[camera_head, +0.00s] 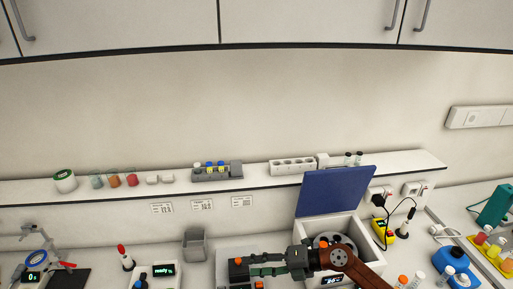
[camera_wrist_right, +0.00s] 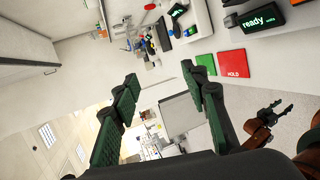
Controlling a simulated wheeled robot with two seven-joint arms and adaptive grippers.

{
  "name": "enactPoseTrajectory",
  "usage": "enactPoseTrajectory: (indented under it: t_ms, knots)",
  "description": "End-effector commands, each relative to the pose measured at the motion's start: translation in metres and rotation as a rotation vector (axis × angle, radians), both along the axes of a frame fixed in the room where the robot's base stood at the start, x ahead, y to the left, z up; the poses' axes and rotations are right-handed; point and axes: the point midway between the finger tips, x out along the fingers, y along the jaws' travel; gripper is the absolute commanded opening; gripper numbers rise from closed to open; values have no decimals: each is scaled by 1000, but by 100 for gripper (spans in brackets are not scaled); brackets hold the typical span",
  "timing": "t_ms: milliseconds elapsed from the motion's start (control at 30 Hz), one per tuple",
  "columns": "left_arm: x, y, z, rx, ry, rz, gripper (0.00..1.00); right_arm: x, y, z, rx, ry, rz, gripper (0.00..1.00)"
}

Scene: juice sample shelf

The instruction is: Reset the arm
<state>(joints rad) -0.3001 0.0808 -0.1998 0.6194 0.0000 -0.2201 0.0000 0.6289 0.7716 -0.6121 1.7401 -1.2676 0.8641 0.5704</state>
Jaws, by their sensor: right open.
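My right gripper (camera_head: 246,264) reaches in from the lower right in the head view and points left, in front of the white machine with the raised blue lid. Its two green-padded fingers stand apart in the right wrist view (camera_wrist_right: 159,74), with nothing held between them. My left gripper (camera_wrist_right: 279,108) does not show in the head view. It shows small at the right of the right wrist view, on a brown arm, with its fingers apart and nothing visible between them.
The white machine (camera_head: 298,234) with its open blue lid (camera_head: 335,191) stands close to my right arm. A grey bin (camera_head: 195,245) and a ready display (camera_head: 164,270) are left of it. A wall shelf (camera_head: 110,195) holds jars and racks. A red HOLD pad (camera_wrist_right: 232,63) lies beside a green pad (camera_wrist_right: 206,63).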

Motion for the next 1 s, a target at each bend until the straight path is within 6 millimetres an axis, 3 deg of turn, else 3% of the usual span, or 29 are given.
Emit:
enactPoseTrajectory:
  t_ms: [67, 167, 267, 367, 500, 667, 800, 1000]
  knots:
    - [0, 0, 0, 0, 0, 0, 40, -1, 11, 34, 229, 18, -92, 41]
    - [-1, 0, 0, -1, 1, 0, 40, 14, -3, 76, 491, 53, -262, 41]
    - [-1, 0, 0, -1, 1, 0, 40, 37, -45, 99, 714, 115, -477, 41]
    - [-1, -1, 0, -1, 1, 0, 40, 58, -106, 96, 891, 203, -727, 41]
    - [-1, -1, 0, -1, 1, 0, 40, 69, -197, 50, 1038, 358, -1088, 41]
    - [0, -1, 0, -1, 0, 1, 40, 48, -279, -30, 1087, 553, -1453, 41]
    - [0, -2, 0, -2, 0, 0, 40, 2, -329, -106, 1053, 743, -1737, 41]
    - [0, -2, 0, -2, -1, 0, 40, -91, -365, -201, 915, 1031, -2064, 41]
